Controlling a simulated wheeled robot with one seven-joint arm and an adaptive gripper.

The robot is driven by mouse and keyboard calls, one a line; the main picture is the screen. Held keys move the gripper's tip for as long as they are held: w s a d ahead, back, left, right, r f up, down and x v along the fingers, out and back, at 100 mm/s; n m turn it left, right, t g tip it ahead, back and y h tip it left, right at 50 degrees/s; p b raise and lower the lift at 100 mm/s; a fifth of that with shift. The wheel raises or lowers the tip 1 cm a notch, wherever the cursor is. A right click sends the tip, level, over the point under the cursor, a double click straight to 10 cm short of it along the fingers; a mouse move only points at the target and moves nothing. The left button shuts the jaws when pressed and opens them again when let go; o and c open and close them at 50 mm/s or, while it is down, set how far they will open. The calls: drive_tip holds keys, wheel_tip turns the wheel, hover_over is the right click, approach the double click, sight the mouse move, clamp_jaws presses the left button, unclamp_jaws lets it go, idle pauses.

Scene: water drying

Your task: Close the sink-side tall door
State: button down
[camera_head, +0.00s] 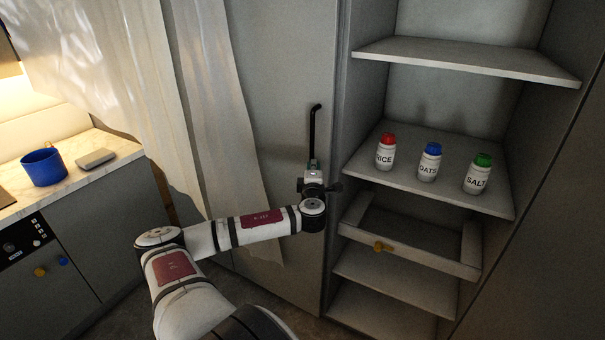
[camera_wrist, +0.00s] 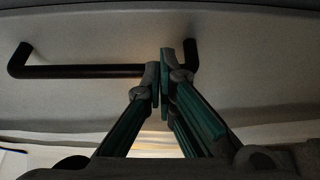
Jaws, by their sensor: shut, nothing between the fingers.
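The tall grey door (camera_head: 282,70) stands left of the open shelves in the head view, partly behind a pale curtain. Its black bar handle (camera_head: 314,130) is upright near the door's right edge. In the wrist view the handle (camera_wrist: 85,71) runs across the door face (camera_wrist: 250,70). My gripper (camera_head: 313,168) is at the handle's lower end in the head view. In the wrist view its fingertips (camera_wrist: 164,70) are together, overlapping the handle towards its right end, with nothing between them. I cannot tell whether they touch the handle or door. How far the door stands open is unclear.
Open shelves hold a rice jar (camera_head: 385,152), an oats jar (camera_head: 430,162) and a salt jar (camera_head: 477,174). A drawer (camera_head: 408,250) sits below them. A pale curtain (camera_head: 215,110) hangs left of my gripper. A blue pot (camera_head: 44,167) stands on the counter (camera_head: 118,147) at left.

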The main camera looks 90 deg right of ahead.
sight(319, 153)
drive_tip(key=shift+s+d+t, duration=0.3)
drive_tip(key=shift+s+d, duration=0.45)
drive_tip(key=shift+d, duration=0.3)
drive_tip(key=shift+s+d+r+n, duration=0.1)
drive_tip(key=shift+r+n, duration=0.1)
drive_tip(key=shift+n, duration=0.1)
drive_tip(key=shift+s+d+r, duration=0.1)
drive_tip(key=shift+s+r, duration=0.05)
drive_tip(key=shift+r, duration=0.1)
drive_tip(key=a, duration=1.2)
drive_tip(key=shift+s+a+f+t, duration=0.2)
drive_tip(key=shift+a+f+t, duration=0.1)
drive_tip(key=shift+f, duration=0.15)
drive_tip(key=shift+d, duration=0.1)
